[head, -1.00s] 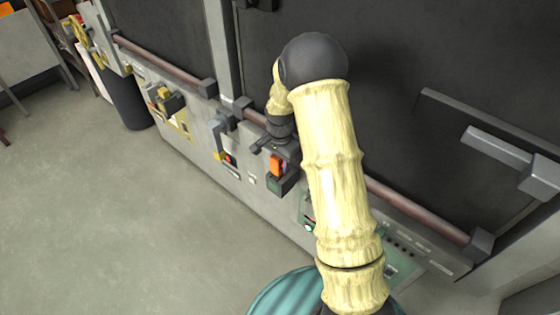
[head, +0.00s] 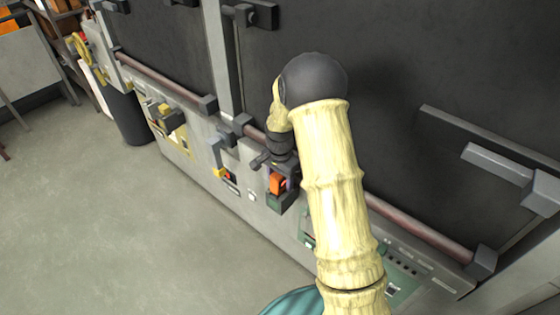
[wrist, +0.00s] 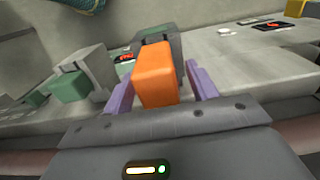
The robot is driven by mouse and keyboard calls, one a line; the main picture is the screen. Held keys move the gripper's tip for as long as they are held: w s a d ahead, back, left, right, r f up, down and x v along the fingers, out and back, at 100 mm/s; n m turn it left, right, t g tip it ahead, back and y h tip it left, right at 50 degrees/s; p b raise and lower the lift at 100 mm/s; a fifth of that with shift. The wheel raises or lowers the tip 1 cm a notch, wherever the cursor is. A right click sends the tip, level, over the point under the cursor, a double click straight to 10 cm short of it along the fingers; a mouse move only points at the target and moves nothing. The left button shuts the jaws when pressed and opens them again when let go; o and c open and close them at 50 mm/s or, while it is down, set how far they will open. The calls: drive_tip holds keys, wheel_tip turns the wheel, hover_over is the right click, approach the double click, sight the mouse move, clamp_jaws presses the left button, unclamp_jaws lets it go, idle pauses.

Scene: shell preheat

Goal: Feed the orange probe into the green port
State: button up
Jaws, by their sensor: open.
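The orange probe (wrist: 155,76) is a blocky orange piece in the middle of the wrist view. It also shows in the head view (head: 277,184), at the console front with a dark green block (head: 282,203) below it. My gripper (wrist: 160,80) is open, with one purple finger on each side of the probe and a visible gap at least on the right. A grey-green block (wrist: 163,43) stands just behind the probe. Another green block (wrist: 70,87) sits in a grey housing to the left. I cannot tell which green part is the port.
A console (head: 205,165) with switches and small displays runs along the dark wall. A reddish rail (head: 420,229) runs above it. A green panel (head: 395,285) lies at the lower right. The grey floor (head: 110,230) at left is clear.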

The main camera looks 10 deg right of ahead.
wheel_tip(320, 180, up, 17)
drive_tip(key=b, duration=0.3)
drive_tip(key=shift+s+f, duration=0.1)
idle(0.8)
drive_tip(key=s+f+n+t, duration=0.1)
drive_tip(key=s+f+n, duration=0.2)
drive_tip(key=s, duration=0.7)
drive_tip(key=s+f+n+t, duration=0.1)
drive_tip(key=s+f+n, duration=0.2)
drive_tip(key=s+n, duration=0.4)
drive_tip(key=s, duration=0.3)
drive_tip(key=shift+s+f+n+t, duration=0.3)
drive_tip(key=shift+s+f+n, duration=0.1)
drive_tip(key=c, duration=0.5)
drive_tip(key=shift+w+a, duration=0.1)
drive_tip(key=shift+w, duration=0.05)
